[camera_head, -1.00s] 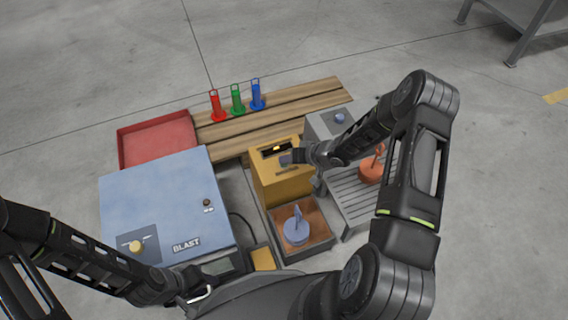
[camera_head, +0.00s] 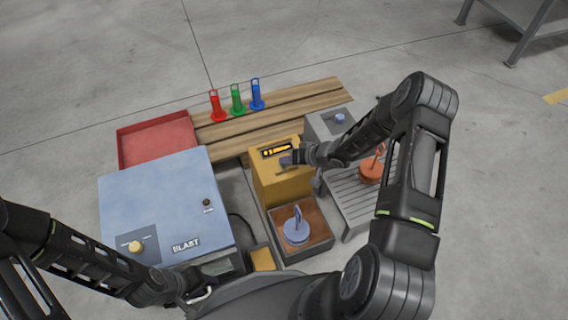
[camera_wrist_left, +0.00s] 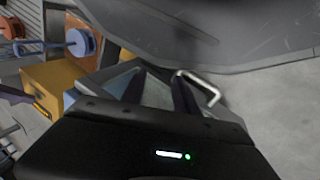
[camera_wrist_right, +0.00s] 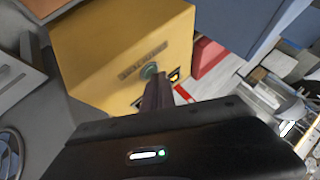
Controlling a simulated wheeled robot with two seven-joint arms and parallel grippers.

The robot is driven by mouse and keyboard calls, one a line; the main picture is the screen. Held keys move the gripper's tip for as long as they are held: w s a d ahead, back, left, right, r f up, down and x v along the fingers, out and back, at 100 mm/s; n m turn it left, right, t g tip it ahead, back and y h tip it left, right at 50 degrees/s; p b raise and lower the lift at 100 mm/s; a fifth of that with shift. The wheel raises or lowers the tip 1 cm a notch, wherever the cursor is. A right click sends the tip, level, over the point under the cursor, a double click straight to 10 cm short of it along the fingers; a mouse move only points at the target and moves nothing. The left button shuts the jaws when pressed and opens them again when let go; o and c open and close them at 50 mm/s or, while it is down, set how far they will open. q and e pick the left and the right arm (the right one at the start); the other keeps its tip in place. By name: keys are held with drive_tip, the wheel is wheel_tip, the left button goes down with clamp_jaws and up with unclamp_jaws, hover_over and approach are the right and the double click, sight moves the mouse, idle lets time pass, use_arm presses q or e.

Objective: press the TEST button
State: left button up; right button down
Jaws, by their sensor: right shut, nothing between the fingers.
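The yellow box (camera_head: 283,187) stands in the middle, with a lit display on its top face. In the right wrist view the box (camera_wrist_right: 120,40) shows a round green-grey button (camera_wrist_right: 149,71) beside a label too blurred to read. My right gripper (camera_head: 290,160) is shut and empty. Its fingertips (camera_wrist_right: 154,78) are at the button and partly cover it; I cannot tell whether they touch it. My left gripper (camera_wrist_left: 158,85) is low by my body, with its fingers apart; a bent metal handle (camera_wrist_left: 205,88) shows beside them.
A blue cabinet marked BLAST (camera_head: 150,200) and a red tray (camera_head: 155,140) are on the left. Red, green (camera_head: 237,102) and blue tags stand on a wooden pallet. A brown tray (camera_head: 318,240) holds a blue-grey hook weight; a ribbed grey stand (camera_head: 345,200) holds an orange one.

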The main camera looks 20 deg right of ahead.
idle(0.4)
drive_tip(key=shift+r+p, duration=0.75)
drive_tip(key=shift+p, duration=0.05)
drive_tip(key=shift+r, duration=0.1)
wheel_tip(320, 180, up, 5)
drive_tip(key=p, duration=0.4)
drive_tip(key=shift+p, duration=0.35)
drive_tip(key=shift+n, duration=0.3)
